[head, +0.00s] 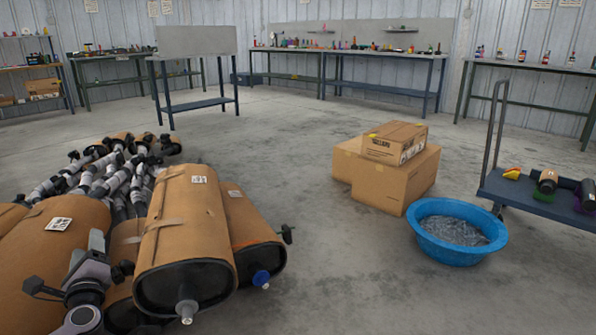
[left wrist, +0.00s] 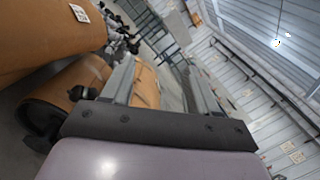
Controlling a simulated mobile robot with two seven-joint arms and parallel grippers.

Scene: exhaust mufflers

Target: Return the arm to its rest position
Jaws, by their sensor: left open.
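My left gripper (head: 88,252) is at the lower left of the head view, in front of the brown mufflers. In the left wrist view its two grey fingers stand apart with nothing held between them (left wrist: 160,75). A large brown muffler (head: 182,225) with a white label lies right of the gripper, and another brown muffler (head: 247,225) lies beside it. A further brown muffler (head: 35,240) lies left of the gripper. Brown muffler surfaces (left wrist: 45,40) also fill the left of the left wrist view. My right gripper is not in view.
Cardboard boxes (head: 385,185) and a blue tub (head: 455,255) stand on the right, near a blue cart (head: 540,205). Workbenches (head: 350,55) line the back wall. The middle floor is clear.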

